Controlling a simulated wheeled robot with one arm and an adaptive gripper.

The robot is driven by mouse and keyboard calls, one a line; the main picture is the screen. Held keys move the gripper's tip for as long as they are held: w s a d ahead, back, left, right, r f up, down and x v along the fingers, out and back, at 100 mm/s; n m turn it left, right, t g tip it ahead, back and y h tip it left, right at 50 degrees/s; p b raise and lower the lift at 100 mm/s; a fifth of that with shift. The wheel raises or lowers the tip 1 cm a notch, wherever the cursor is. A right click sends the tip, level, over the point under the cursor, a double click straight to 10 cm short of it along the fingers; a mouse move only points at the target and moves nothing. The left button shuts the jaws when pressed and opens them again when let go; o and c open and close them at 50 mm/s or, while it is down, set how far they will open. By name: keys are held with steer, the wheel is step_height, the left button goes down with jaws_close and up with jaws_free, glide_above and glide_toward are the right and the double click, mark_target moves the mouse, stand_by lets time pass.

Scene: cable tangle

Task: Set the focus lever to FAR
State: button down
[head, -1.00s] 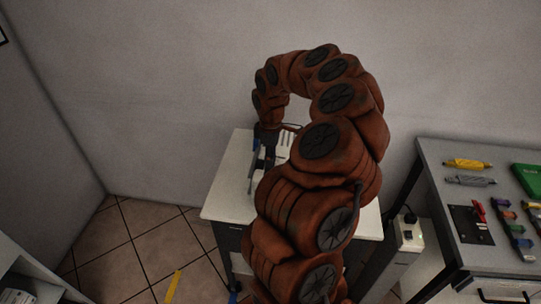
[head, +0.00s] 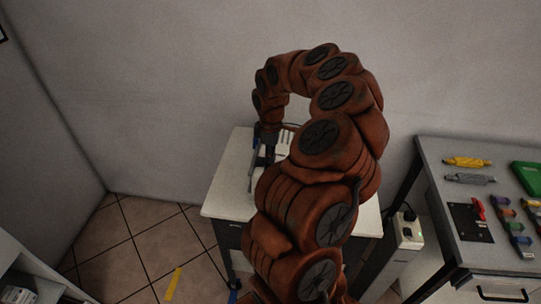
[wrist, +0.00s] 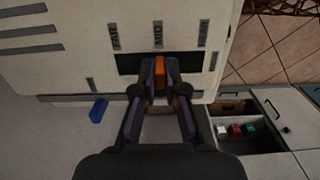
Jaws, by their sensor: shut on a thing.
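The orange focus lever (wrist: 159,66) stands in a dark slot (wrist: 129,64) on a white device (wrist: 75,72) in the wrist view. It is at the middle of the slot, in line with the MID label (wrist: 158,34). The end labels, left (wrist: 114,36) and right (wrist: 203,32), are too blurred to read surely. My gripper (wrist: 159,68) is shut on the lever, one fingertip on each side. In the head view my gripper (head: 268,150) is at the white device (head: 284,140) on a small table (head: 228,192); my arm hides much of it, and the lever is not visible there.
A blue object (wrist: 98,110) lies beside the device in the wrist view. An open drawer (wrist: 250,130) with small coloured items is at lower right. In the head view, a grey workbench (head: 440,160) with tools stands right, with a power strip (head: 407,231) beside it.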

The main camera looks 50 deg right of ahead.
stand_by(0.4)
steer(key=shift+d+g+y, duration=0.3)
steer(key=shift+w+d+f+g+y+p, duration=0.2)
steer(key=shift+d+f+g+y+p, duration=0.1)
steer(key=shift+d+f+g+y, duration=0.15)
steer(key=shift+w+d+r+y, duration=0.1)
steer(key=shift+d+y, duration=0.05)
steer(key=shift+y, duration=0.2)
steer(key=shift+w+g, duration=0.15)
steer(key=shift+g, duration=0.1)
steer(key=c, duration=1.2)
jaws_free()
steer(key=shift+w+r, duration=0.1)
steer(key=shift+r, duration=0.1)
